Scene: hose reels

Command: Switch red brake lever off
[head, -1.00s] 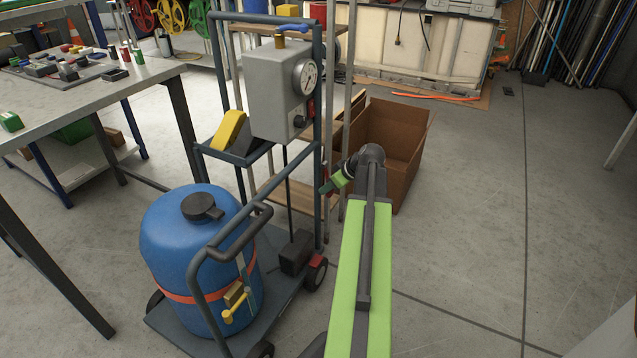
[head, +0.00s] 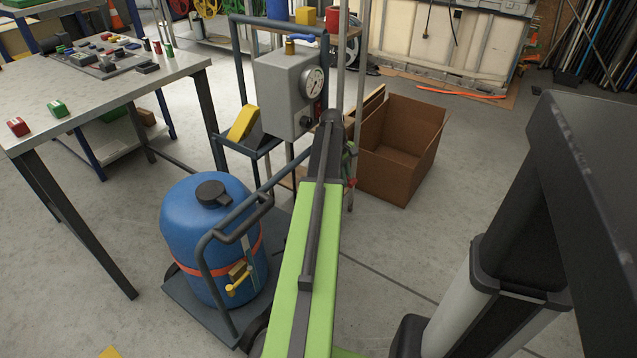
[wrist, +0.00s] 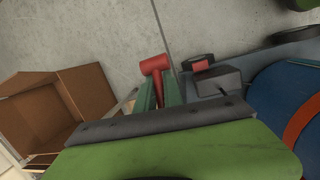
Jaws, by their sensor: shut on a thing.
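My gripper (wrist: 160,88) shows in the wrist view with green fingers shut on a red T-shaped piece (wrist: 157,65), whose head shows at the fingertips. I cannot tell if this piece is loose or fixed. A smaller red lever (wrist: 201,66) sits at a dark wheel (wrist: 198,59) of the cart, just right of the fingers and apart from them. In the head view my gripper (head: 350,162) is mostly hidden behind my arm, beside the cart. A bit of red (head: 352,182) shows below it. The cart wheel with its lever is hidden there.
The cart carries a blue barrel (head: 205,215), a grey gauge box (head: 283,90) and a tubular handle (head: 232,228). An open cardboard box (head: 400,185) stands behind my gripper. A workbench (head: 100,105) is at left. Bare floor lies right of the box.

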